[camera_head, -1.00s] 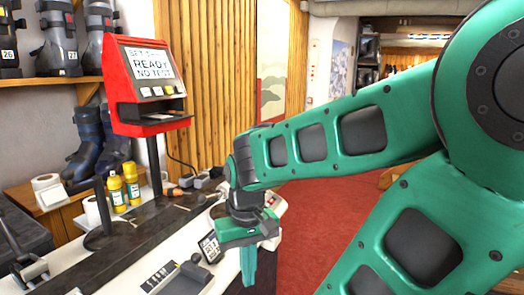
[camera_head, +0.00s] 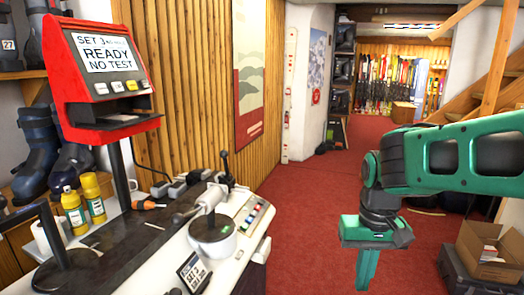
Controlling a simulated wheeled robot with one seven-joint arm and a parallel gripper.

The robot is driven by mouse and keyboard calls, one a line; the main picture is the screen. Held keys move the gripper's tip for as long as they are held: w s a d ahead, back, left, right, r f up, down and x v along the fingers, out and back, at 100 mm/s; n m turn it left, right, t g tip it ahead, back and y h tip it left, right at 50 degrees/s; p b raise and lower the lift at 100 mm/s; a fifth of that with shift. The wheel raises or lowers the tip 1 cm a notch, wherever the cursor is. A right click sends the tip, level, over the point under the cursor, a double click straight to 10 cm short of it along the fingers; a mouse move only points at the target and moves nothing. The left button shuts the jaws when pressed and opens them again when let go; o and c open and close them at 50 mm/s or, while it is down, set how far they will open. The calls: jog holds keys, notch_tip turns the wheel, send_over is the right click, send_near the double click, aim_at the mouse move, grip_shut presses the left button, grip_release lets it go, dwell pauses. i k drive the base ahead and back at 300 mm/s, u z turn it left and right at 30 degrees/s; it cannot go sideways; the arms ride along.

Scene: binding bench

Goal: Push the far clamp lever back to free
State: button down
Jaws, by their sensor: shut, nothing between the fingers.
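My gripper (camera_head: 367,274) is green, points down and is shut and empty. It hangs over the red carpet, well to the right of the bench and apart from the lever. The lever is in plain view, not covered by my arm.
The bench top (camera_head: 130,245) carries a round white-sided part (camera_head: 212,240), a small display (camera_head: 194,272) and a button panel (camera_head: 252,213). A cardboard box (camera_head: 490,253) is at right. Carpet (camera_head: 310,215) between is open.

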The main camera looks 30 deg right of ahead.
aim_at(224, 153)
jog(key=z, duration=0.35)
jog(key=k, duration=0.25)
jog(key=z, duration=0.85)
jog(key=k, duration=0.95)
jog(key=z, duration=0.75)
jog(key=i, duration=1.1)
jog(key=u, duration=1)
jog(key=i, duration=0.85)
jog(key=u, duration=0.95)
jog(key=i, duration=0.4)
jog(key=u, duration=0.25)
